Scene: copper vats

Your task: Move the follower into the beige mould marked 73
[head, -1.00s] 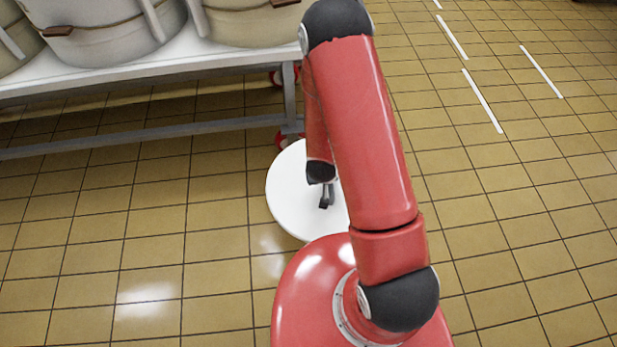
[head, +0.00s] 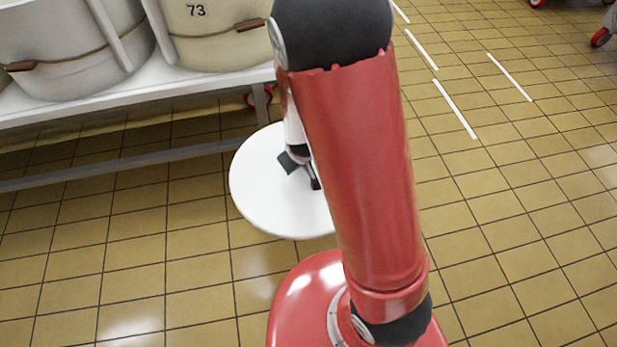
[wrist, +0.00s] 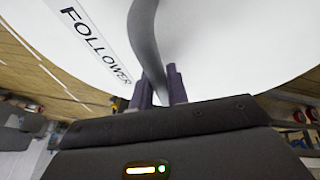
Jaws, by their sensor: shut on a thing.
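The follower (head: 262,193) is a large white round disc. In the wrist view (wrist: 225,45) it fills the upper part, with a "FOLLOWER" label and a grey curved handle (wrist: 147,38). My gripper (wrist: 162,85) is shut on that handle, and the disc hangs from it. In the head view my arm hides the disc's right side and most of the grip. The beige mould marked 73 (head: 215,38) stands on the white shelf at the top, left of my arm. Its top is cut off by the picture edge. The disc is apart from the mould, lower and nearer to me.
A grey mould (head: 65,50) stands left of the marked one. The white shelf (head: 130,88) has a metal frame and red-wheeled castors. The tiled floor (head: 520,210) at right is clear, with white line markings. Red wheels show at the top right.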

